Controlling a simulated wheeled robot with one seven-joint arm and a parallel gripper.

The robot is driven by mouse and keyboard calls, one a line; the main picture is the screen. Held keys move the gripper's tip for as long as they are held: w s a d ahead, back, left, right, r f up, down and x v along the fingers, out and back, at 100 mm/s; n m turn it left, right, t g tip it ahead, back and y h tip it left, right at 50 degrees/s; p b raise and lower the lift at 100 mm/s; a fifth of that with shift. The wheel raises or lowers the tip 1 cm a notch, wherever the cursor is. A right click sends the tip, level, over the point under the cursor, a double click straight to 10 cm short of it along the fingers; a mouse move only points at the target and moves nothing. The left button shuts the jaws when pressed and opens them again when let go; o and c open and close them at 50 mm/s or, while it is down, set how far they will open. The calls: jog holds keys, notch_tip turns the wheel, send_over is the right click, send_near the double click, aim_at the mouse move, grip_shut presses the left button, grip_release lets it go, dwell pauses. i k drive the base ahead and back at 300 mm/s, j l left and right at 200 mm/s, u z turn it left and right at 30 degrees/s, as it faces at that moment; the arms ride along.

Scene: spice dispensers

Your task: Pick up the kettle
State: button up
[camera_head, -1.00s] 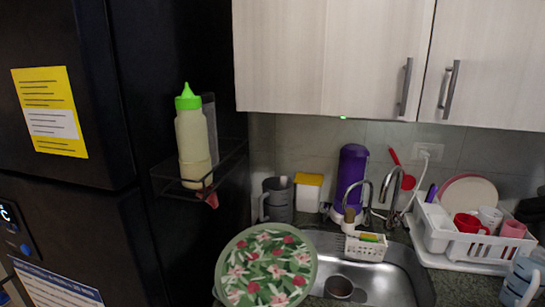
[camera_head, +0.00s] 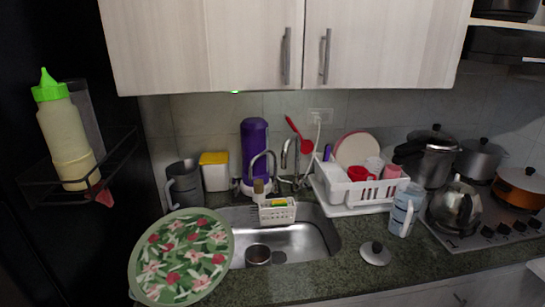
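A shiny metal kettle (camera_head: 455,207) with a dark handle and a lid stands upright on the front left of the stove (camera_head: 490,228) at the right of the head view. My gripper does not show in the head view, so its distance from the kettle and its opening cannot be told.
Behind the kettle stand a pressure cooker (camera_head: 427,163), a grey pot (camera_head: 479,160) and an orange pot (camera_head: 519,188). A measuring jug (camera_head: 404,210) and a loose lid (camera_head: 375,253) are left of it. A dish rack (camera_head: 358,196) and sink (camera_head: 310,240) lie further left.

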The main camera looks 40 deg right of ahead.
aim_at(458, 203)
jog(key=z, duration=1.7)
